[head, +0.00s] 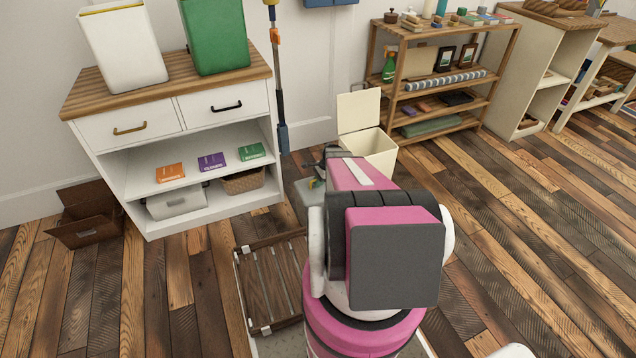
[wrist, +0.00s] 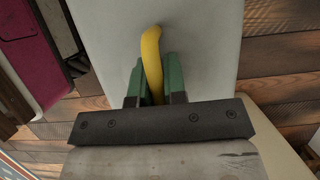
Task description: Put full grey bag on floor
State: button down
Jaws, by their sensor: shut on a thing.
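My gripper (wrist: 153,88) has its green fingers closed on a yellow strap (wrist: 152,55). The strap joins a pale grey surface (wrist: 205,45), which looks like the grey bag. In the head view a small part of the grey bag (head: 307,201) shows left of my arm, beside the cream bin. My arm hides the rest of it there. I cannot tell whether the bag touches the floor.
A cream bin (head: 381,152) with its lid up stands behind my arm. A white cabinet (head: 137,223) stands left, with a brown box (head: 80,232) beside it. A dark slatted wooden piece (head: 268,285) lies near my base. Plank floor (head: 540,220) is clear at right.

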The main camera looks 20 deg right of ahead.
jog(key=c, duration=1.2)
grip_release()
jog(key=shift+o, duration=0.2)
jog(key=v, duration=1.2)
jog(key=shift+a, duration=0.1)
jog(key=s+a+r+n+h, duration=0.2)
jog(key=s+a+r+n, duration=0.6)
jog(key=a, duration=0.3)
jog(key=s+a+r+n+h, duration=0.2)
jog(key=s+a+r+n, duration=0.7)
jog(key=a, duration=0.3)
jog(key=shift+s+r+n+h, duration=0.25)
jog(key=shift+s+n+h, duration=0.05)
jog(key=shift+s, duration=0.5)
